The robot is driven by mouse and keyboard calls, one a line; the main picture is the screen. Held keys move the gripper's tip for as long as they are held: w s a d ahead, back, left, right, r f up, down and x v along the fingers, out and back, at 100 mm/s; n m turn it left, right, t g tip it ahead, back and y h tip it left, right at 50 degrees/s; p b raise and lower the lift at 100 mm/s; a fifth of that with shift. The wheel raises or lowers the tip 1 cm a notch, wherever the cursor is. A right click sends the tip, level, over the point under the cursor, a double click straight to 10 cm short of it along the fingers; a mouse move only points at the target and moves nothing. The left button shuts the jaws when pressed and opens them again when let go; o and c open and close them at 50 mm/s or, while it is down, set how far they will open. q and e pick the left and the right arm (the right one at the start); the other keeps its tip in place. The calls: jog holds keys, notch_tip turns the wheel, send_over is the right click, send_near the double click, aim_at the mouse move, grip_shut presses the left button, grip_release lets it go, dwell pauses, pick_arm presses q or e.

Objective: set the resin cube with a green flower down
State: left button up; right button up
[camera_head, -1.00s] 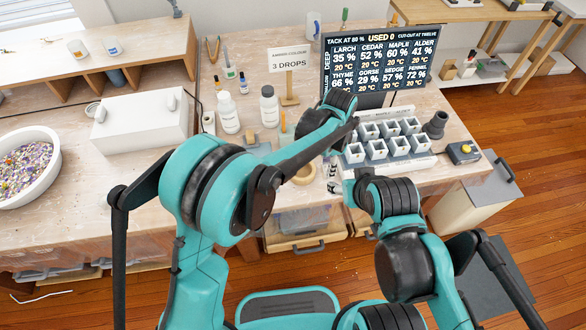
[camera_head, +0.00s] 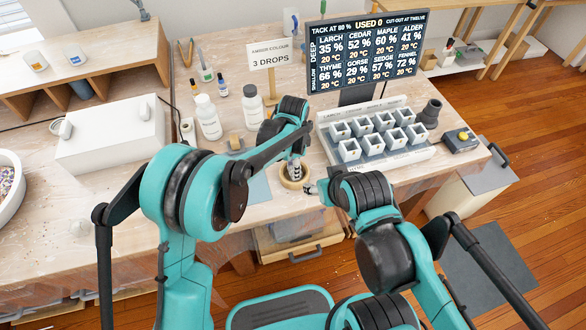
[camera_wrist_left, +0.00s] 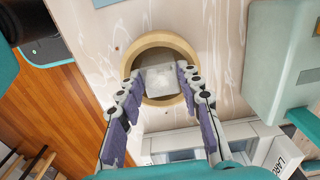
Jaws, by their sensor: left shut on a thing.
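The resin cube (camera_wrist_left: 160,79) shows in the left wrist view as a pale, cloudy block between the fingers of my left gripper (camera_wrist_left: 159,84). No green flower can be made out in it. The cube is over the opening of a round wooden ring (camera_wrist_left: 160,40); I cannot tell whether it touches the ring or the surface inside. In the head view my left gripper (camera_head: 294,170) points down at the ring (camera_head: 283,182) near the table's front edge, and the cube is hidden. My right gripper (camera_head: 311,188) shows only as a small tip beside the ring.
A tray of several white moulds (camera_head: 424,155) stands right of the ring. White bottles (camera_head: 208,119), a small sign (camera_head: 270,55) and a white box (camera_head: 112,135) stand to the left and behind. The display board (camera_head: 365,50) is behind the moulds.

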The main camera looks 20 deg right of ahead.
pick_arm(q)
jog(key=shift+a, duration=0.1)
jog(key=o, duration=1.2)
jog(key=shift+f, duration=0.1)
jog(key=shift+c, duration=0.2)
notch_tip(320, 180, up, 11)
jog(key=p, duration=0.4)
jog(key=s+a+r+n+t, duration=0.2)
jog(key=a+r+n, duration=0.3)
jog(key=a+r, duration=0.55)
jog(key=s+a+n+t, duration=0.2)
jog(key=s+a+n, duration=0.4)
jog(key=a, duration=0.5)
jog(key=s+a+f+n+t, duration=0.1)
jog(key=s+a+n+t, duration=0.2)
jog(key=s+a+n, duration=0.3)
jog(key=s+a, duration=0.3)
jog(key=a, duration=0.2)
jog(key=shift+f+n, duration=0.2)
jog(key=shift+n, duration=0.1)
